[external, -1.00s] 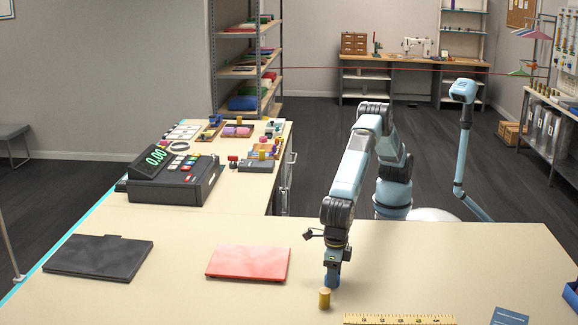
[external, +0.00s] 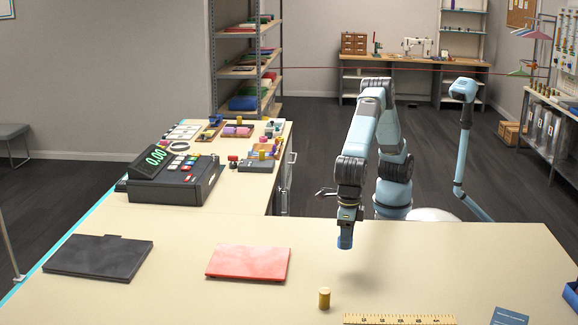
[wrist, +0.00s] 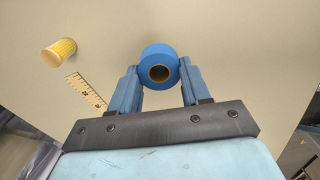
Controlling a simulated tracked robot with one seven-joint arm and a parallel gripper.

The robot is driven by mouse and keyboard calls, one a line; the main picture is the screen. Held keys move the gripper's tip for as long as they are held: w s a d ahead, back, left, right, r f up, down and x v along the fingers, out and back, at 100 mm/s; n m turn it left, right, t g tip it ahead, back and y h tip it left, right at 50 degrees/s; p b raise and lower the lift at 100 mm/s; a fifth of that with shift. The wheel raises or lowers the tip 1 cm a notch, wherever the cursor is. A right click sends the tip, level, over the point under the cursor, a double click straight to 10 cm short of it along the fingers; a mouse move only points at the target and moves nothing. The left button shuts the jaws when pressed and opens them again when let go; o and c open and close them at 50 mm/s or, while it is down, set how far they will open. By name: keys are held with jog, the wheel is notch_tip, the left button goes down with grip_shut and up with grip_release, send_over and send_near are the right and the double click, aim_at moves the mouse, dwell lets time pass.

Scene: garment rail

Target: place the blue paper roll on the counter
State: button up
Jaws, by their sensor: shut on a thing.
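The blue paper roll (wrist: 158,60) is between the fingertips of my gripper (wrist: 158,84) in the wrist view, with its hollow core facing the camera. In the external view my gripper (external: 346,232) points down and holds the roll (external: 345,241) above the counter (external: 420,265), with a faint shadow on the surface below. The gripper is shut on the roll. The counter's beige top also fills most of the wrist view (wrist: 240,50).
A yellow spool (external: 324,298) stands on the counter near a wooden ruler (external: 400,319). A cash register (external: 175,180) stands farther back. The counter's right middle is clear.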

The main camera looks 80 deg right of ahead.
jog(key=s+d+r, duration=0.3)
jog(key=d, duration=0.3)
jog(key=shift+s+d, duration=0.15)
jog(key=shift+s, duration=0.15)
jog(key=shift+w, duration=0.1)
jog(key=w+d+r+m, duration=0.1)
jog(key=w+d+m, duration=0.7)
jog(key=w+d, duration=0.65)
jog(key=w+d+r+m, duration=0.1)
jog(key=w+d+m, duration=0.9)
jog(key=w, duration=0.7)
jog(key=w+d+m, duration=0.3)
jog(key=d+m, duration=0.2)
jog(key=d, duration=0.8)
jog(key=w+d+m, duration=0.3)
jog(key=d+m, duration=0.2)
jog(key=d, duration=0.8)
jog(key=w+d+r+m, duration=0.1)
jog(key=w+d+m, duration=0.3)
jog(key=d, duration=0.9)
jog(key=shift+m, duration=0.9)
jog(key=shift+d, duration=0.1)
